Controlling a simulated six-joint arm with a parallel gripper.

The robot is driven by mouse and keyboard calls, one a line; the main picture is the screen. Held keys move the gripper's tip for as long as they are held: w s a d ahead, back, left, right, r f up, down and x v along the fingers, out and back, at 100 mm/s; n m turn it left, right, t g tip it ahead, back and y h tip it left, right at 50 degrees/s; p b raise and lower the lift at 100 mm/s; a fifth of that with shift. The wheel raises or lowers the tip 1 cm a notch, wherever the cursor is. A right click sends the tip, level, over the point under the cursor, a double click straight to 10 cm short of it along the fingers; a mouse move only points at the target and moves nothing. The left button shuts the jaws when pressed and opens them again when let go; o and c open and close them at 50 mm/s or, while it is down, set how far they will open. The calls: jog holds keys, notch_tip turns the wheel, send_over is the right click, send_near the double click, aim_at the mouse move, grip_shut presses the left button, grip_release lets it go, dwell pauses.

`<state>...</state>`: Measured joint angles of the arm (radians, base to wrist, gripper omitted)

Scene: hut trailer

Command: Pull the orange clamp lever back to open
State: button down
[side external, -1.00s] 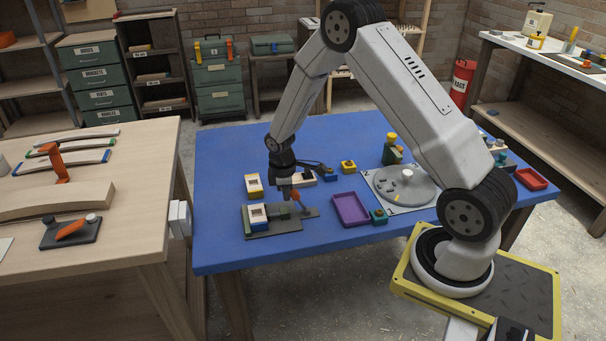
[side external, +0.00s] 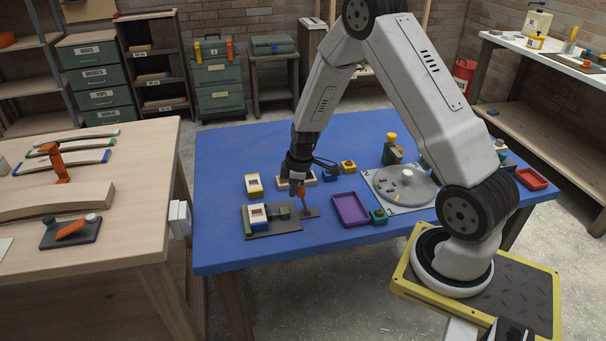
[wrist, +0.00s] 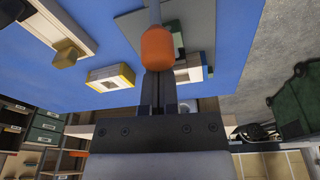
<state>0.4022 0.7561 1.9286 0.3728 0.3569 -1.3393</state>
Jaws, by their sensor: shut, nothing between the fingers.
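The clamp stands on a grey base plate (side external: 284,227) near the front left of the blue table. A white and blue block (side external: 258,214) sits at its left, with a green part (side external: 283,213) beside it. The orange-tipped clamp lever (side external: 302,197) rises from the plate's right end, fairly upright. Its orange knob (wrist: 157,46) is large in the wrist view, over the tips of my fingers. My gripper (side external: 300,185) is shut and empty, pointing down at the knob. I cannot tell whether the fingers touch it.
A purple tray (side external: 351,210) and a small green-blue block (side external: 379,215) lie to the right of the clamp. A white and yellow block (side external: 254,184) lies behind it. A round grey turntable (side external: 405,187) is farther right.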

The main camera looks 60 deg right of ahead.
jog(key=shift+s+d+r+t+y, duration=0.3)
jog(key=shift+s+d+t+y, duration=0.5)
jog(key=shift+t+y, duration=0.1)
jog(key=shift+s+d+f, duration=0.15)
jog(key=shift+s+d, duration=0.7)
jog(key=shift+s+d+f, duration=0.1)
jog(key=shift+s+d, duration=0.7)
jog(key=shift+s, duration=0.05)
jog(key=shift+s+f, duration=0.15)
jog(key=shift+s, duration=0.05)
jog(key=shift+w+a+r, duration=1)
jog(key=shift+w+r, duration=0.2)
jog(key=shift+w, duration=0.6)
jog(key=s+d+r, duration=0.4)
jog(key=s+r, duration=0.1)
jog(key=r, duration=0.1)
jog(key=shift+s+d+r, duration=0.3)
jog(key=shift+d+r, duration=0.05)
jog(key=shift+d, duration=0.05)
jog(key=shift+a, duration=0.1)
